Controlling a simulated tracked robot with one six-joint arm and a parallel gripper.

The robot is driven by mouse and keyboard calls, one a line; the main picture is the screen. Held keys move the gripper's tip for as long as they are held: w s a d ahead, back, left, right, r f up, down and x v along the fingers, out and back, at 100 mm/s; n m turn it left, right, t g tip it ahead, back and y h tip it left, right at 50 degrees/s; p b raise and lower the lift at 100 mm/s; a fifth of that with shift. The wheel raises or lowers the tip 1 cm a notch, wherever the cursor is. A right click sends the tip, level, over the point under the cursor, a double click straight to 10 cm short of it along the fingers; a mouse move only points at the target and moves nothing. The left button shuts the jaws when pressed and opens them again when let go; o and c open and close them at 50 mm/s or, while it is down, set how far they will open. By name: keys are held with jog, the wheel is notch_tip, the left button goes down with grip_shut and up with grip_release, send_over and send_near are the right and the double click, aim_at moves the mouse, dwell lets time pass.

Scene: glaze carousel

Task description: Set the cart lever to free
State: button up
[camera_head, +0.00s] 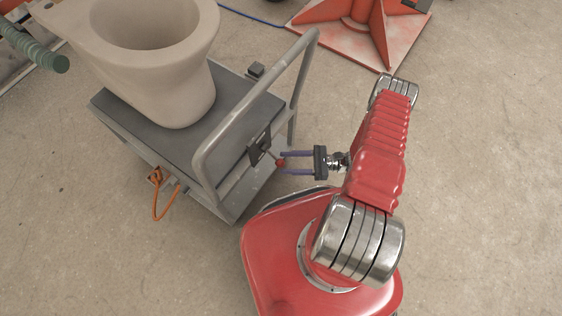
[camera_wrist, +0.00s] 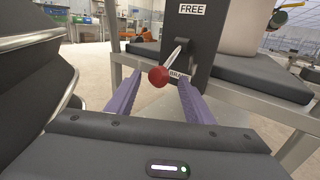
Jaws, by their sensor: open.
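The cart lever is a thin metal rod with a red ball knob (camera_wrist: 158,76), on a dark plate (camera_wrist: 187,40) at the cart's handle end. The plate reads FREE at the top and has a partly hidden label starting "BRA" lower down. The knob hangs toward the lower label. My gripper (camera_wrist: 158,90) is open, its two purple fingers pointing at the plate, with the knob between or just beyond their tips. In the head view the red knob (camera_head: 280,163) is at the fingertips of my gripper (camera_head: 281,163). I cannot tell whether they touch.
The grey cart (camera_head: 110,108) carries a large beige toilet-shaped piece (camera_head: 190,75). Its tubular handle (camera_head: 255,110) arches beside the plate. A red stand (camera_head: 350,30) is at the back. The floor at right is clear.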

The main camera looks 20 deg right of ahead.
aim_at(280, 163)
jog(key=shift+x, duration=1.8)
